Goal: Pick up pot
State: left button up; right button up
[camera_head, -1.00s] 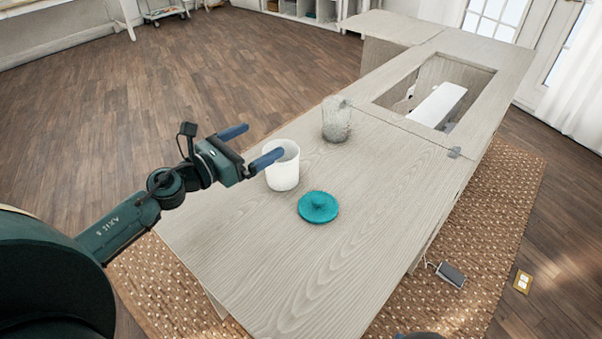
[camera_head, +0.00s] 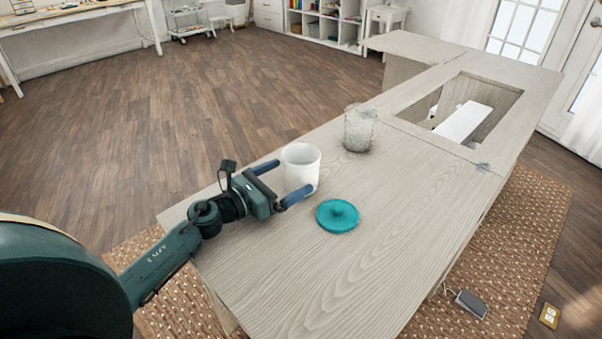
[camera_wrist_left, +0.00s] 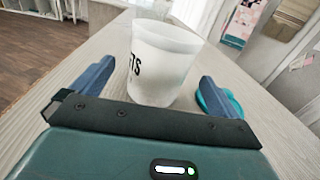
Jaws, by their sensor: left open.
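The white pot (camera_head: 300,163) stands upright on the wooden cabinet top. In the left wrist view the pot (camera_wrist_left: 158,65) shows dark lettering on its side and sits between and just beyond the two blue fingers. My left gripper (camera_head: 281,182) is open, with one finger on each side of the pot's near part; I cannot tell whether either finger touches it. The gripper also shows in the left wrist view (camera_wrist_left: 152,86). A round teal lid (camera_head: 337,215) with a knob lies flat on the top, to the right of the gripper. My right gripper is not in view.
A clear textured glass (camera_head: 359,128) stands behind the pot to the right. Farther back, a rectangular opening in the cabinet top holds a white sewing machine (camera_head: 462,121). The near part of the cabinet top (camera_head: 330,275) is bare.

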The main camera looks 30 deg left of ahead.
pick_arm(q)
jog(key=x, duration=0.4)
jog(key=shift+w, duration=0.15)
jog(key=shift+w+d, duration=0.2)
jog(key=shift+w, duration=0.1)
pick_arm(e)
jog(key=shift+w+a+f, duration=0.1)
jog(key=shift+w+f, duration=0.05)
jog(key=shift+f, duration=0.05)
pick_arm(q)
jog(key=c, duration=1.1)
